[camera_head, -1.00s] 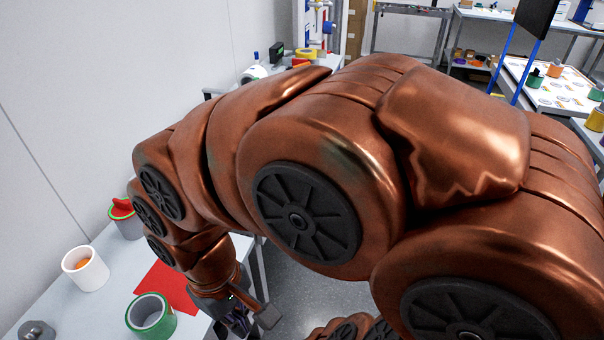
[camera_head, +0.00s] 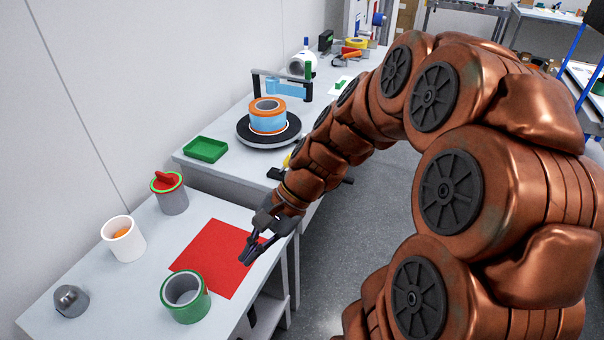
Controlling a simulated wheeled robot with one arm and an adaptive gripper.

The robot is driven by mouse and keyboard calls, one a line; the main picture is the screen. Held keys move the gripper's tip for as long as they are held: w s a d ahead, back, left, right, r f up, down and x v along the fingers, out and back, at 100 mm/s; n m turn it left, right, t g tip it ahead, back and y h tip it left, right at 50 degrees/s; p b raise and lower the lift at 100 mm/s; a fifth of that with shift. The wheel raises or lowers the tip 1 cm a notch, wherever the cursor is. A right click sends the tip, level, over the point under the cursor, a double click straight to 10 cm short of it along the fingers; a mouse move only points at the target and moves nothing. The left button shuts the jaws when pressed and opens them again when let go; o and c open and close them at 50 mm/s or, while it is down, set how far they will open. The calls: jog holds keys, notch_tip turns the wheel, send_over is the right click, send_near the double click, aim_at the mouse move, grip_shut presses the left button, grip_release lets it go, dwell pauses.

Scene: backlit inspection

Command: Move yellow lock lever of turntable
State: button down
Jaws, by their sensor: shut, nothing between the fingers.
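The turntable (camera_head: 268,141) is a black disc on a pale base, standing on the farther table. A light-blue and orange ring-shaped part (camera_head: 267,118) sits on it. A small yellow piece (camera_head: 287,160), possibly the lock lever, shows just right of the turntable's front edge. My arm hides most of it, so its position cannot be told. My gripper (camera_head: 246,262) is shut and empty, pointing down over the right edge of the red sheet on the nearer table. It is apart from the turntable, nearer to the camera.
The red sheet (camera_head: 212,260) lies on the nearer table. Around it stand a green-rimmed ring (camera_head: 185,297), a white cup (camera_head: 123,239), a grey canister with red top (camera_head: 169,193) and a metal part (camera_head: 70,301). A green tray (camera_head: 206,150) sits left of the turntable.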

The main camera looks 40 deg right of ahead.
jog(key=w+d+f+m+t+b, duration=0.2)
jog(key=w+d+m+t, duration=0.4)
jog(key=d, duration=0.4)
jog(key=w+d+f+m+t+b, duration=0.2)
jog(key=w+d+m+t, duration=0.25)
jog(key=d+m, duration=0.55)
jog(key=d+f+m+t+h+b, duration=0.1)
jog(key=d+f+m+t+h, duration=0.2)
jog(key=d, duration=0.9)
jog(key=m, duration=0.1)
send_near(286, 164)
jog(key=shift+g+y, duration=0.3)
jog(key=shift+g, duration=0.05)
jog(key=w+f, duration=0.1)
jog(key=w, duration=0.1)
jog(key=w+f, duration=0.2)
jog(key=shift+a, duration=0.15)
jog(key=shift+w+a+r+p, duration=0.1)
jog(key=shift+w+r+p, duration=0.25)
jog(key=shift+w, duration=0.3)
jog(key=shift+r, duration=0.1)
